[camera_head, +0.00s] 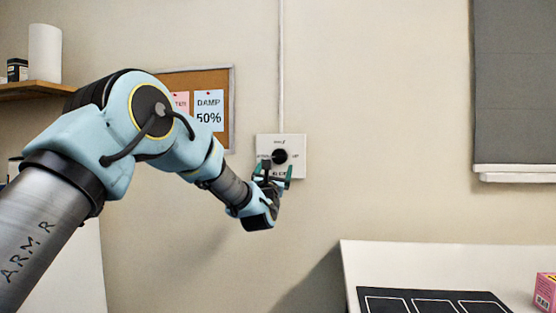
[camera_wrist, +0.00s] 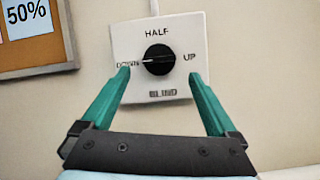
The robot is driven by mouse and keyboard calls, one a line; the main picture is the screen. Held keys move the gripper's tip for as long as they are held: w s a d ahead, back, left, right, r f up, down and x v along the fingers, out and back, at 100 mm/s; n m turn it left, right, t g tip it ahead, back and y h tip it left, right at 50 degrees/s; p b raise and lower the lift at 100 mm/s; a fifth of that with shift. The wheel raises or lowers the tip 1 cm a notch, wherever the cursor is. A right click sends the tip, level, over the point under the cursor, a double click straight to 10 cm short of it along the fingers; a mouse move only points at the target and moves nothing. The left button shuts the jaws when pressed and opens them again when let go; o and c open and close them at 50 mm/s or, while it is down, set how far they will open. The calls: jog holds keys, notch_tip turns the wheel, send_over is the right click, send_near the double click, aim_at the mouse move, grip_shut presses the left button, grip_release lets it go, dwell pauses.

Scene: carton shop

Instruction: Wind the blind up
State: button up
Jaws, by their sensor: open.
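The blind control is a white wall plate (camera_head: 297,143) with a black rotary knob (camera_head: 280,156). In the wrist view the plate (camera_wrist: 185,28) reads HALF at the top, DOWN at the left, UP at the right and BLIND below. The white mark on the knob (camera_wrist: 158,60) points left to DOWN. My gripper (camera_head: 273,178) is open in front of the plate. In the wrist view its green fingers (camera_wrist: 160,78) stand apart, to either side of and below the knob, not closed on it. The grey blind (camera_head: 514,85) hangs over the window at the upper right, its lower edge near the sill.
A corkboard (camera_head: 228,102) with pinned notes hangs left of the plate. A shelf (camera_head: 42,88) with a white roll is at the far left. A white table (camera_head: 400,256) with a black mat (camera_head: 430,300) and a pink box (camera_head: 545,293) stands at the lower right.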

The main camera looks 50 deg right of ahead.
aim_at(279, 158)
jog(key=shift+p+x, duration=0.55)
jog(key=shift+x, duration=2)
jog(key=shift+c, duration=0.2)
jog(key=c, duration=1.3)
jog(key=shift+o, duration=0.2)
jog(key=shift+a+f+m+b, duration=0.15)
jog(key=shift+m+b, duration=0.15)
jog(key=shift+b, duration=0.2)
